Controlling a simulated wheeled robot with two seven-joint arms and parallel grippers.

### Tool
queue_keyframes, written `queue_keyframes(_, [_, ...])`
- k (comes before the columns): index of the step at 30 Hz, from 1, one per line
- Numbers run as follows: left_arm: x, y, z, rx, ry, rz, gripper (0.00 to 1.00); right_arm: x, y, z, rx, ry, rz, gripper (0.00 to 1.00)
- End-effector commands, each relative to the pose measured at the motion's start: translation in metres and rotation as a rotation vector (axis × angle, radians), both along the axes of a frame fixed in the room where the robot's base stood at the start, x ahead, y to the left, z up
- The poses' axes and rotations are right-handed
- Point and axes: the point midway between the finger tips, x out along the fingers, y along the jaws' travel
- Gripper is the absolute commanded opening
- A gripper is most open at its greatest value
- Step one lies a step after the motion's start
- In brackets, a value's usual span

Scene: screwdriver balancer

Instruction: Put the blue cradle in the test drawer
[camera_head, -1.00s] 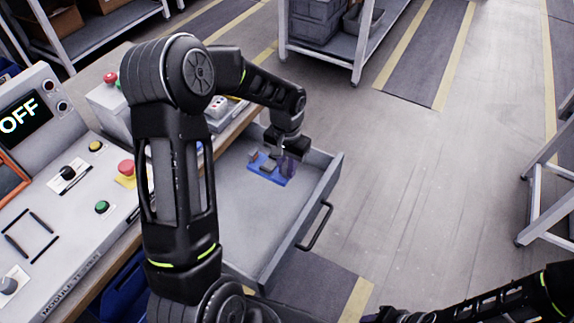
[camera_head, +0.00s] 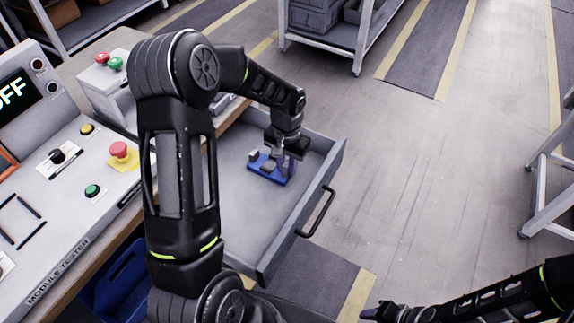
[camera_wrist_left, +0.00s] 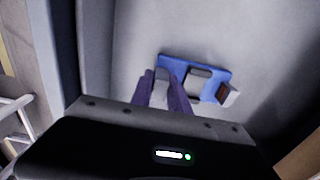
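The blue cradle (camera_head: 266,174), a flat blue plate with grey blocks on it, is inside the open test drawer (camera_head: 240,205), near its far end. My left gripper (camera_head: 286,168) points down at the cradle's right end. In the left wrist view its purple fingers (camera_wrist_left: 162,94) stand on either side of a grey block of the cradle (camera_wrist_left: 207,76) and look shut on it. I cannot tell whether the cradle touches the drawer floor. My right gripper (camera_head: 376,313) is at the bottom edge, partly cut off; its opening is unclear.
The module tester (camera_head: 70,185) with buttons and a display stands at the left. The drawer's handle (camera_head: 318,211) faces the open floor on the right. A blue bin (camera_head: 118,285) is under the bench. Shelves stand at the back and right.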

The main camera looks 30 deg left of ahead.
Motion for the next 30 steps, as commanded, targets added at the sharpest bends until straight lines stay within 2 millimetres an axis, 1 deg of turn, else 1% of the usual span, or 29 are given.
queue_keyframes(1, [0.000, 0.000, 0.000, 0.000, 0.000, 0.000, 0.26, 0.000, 0.000, 0.000, 0.000, 0.000, 0.000, 0.36])
queue_keyframes(7, [0.000, 0.000, 0.000, 0.000, 0.000, 0.000, 0.42, 0.000, 0.000, 0.000, 0.000, 0.000, 0.000, 0.36])
queue_keyframes(14, [0.000, 0.000, 0.000, 0.000, 0.001, 0.000, 0.42, 0.000, 0.000, 0.000, 0.000, 0.000, 0.000, 0.36])
queue_keyframes(17, [0.000, 0.000, 0.003, 0.000, 0.000, 0.000, 0.42, 0.000, 0.000, 0.000, 0.000, 0.000, 0.000, 0.36])
queue_keyframes(22, [0.001, 0.000, 0.021, 0.001, -0.003, -0.001, 0.42, 0.000, 0.000, 0.000, 0.000, 0.000, 0.000, 0.36])
queue_keyframes(30, [0.001, 0.000, 0.064, 0.001, -0.003, 0.000, 0.42, 0.000, 0.000, -0.001, 0.000, 0.000, 0.000, 0.36])
